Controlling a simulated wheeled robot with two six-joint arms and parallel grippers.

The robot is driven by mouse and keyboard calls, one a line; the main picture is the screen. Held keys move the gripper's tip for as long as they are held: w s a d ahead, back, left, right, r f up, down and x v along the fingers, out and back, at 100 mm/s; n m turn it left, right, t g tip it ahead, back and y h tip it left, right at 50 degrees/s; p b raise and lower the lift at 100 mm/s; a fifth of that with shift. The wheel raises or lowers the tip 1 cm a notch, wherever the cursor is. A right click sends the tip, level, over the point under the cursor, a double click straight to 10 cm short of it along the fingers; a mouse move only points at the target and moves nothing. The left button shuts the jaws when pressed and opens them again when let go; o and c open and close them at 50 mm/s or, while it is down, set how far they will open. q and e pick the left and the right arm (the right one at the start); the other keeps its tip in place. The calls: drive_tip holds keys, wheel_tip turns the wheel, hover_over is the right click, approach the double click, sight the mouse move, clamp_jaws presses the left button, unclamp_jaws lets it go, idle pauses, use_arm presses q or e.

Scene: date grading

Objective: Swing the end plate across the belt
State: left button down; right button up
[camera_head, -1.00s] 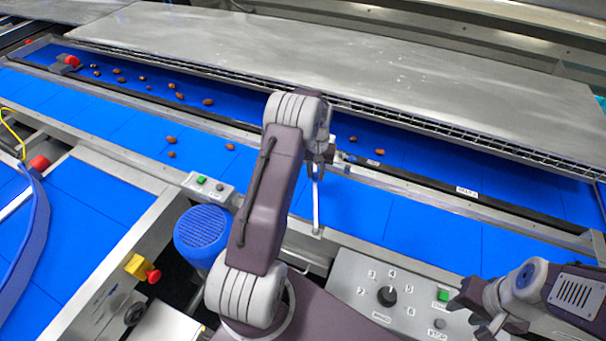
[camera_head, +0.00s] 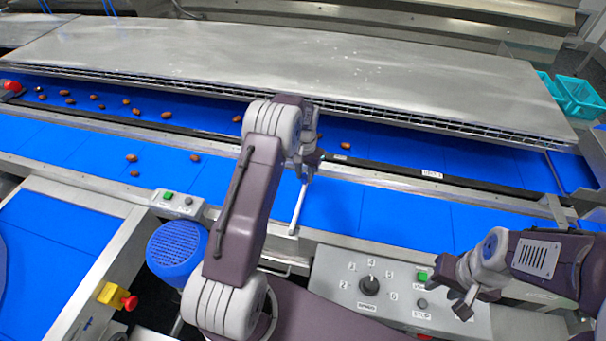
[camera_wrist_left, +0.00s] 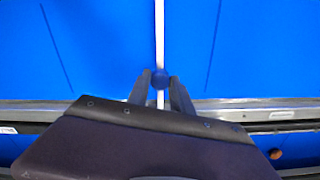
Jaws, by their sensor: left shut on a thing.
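The end plate (camera_head: 299,205) is a thin pale bar. In the head view it spans the near blue belt (camera_head: 380,211), slightly slanted, from the front rail towards the middle divider. My left gripper (camera_head: 309,167) is at its far end, over the belt's far side. In the left wrist view the plate (camera_wrist_left: 160,35) runs up the picture. A dark blue knob (camera_wrist_left: 160,78) sits between the fingers of my left gripper (camera_wrist_left: 160,90), which is shut on it. My right gripper (camera_head: 460,288) is open and empty, near the control panel.
Several dates (camera_head: 131,158) lie on the blue belts, mostly to the left. A control panel with a dial (camera_head: 369,285) stands in front of the belt. A blue motor (camera_head: 177,252) is left of it. A steel cover (camera_head: 330,60) overhangs the far belt.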

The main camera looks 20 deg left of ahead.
use_arm(q)
drive_tip(key=shift+w+r, duration=0.1)
drive_tip(key=c, duration=1.1)
unclamp_jaws()
drive_tip(key=shift+c, duration=0.2)
drive_tip(key=shift+d, duration=0.15)
drive_tip(key=shift+r, duration=0.1)
wheel_tip(320, 180, up, 9)
drive_tip(key=b, duration=0.2)
drive_tip(key=shift+d, duration=0.1)
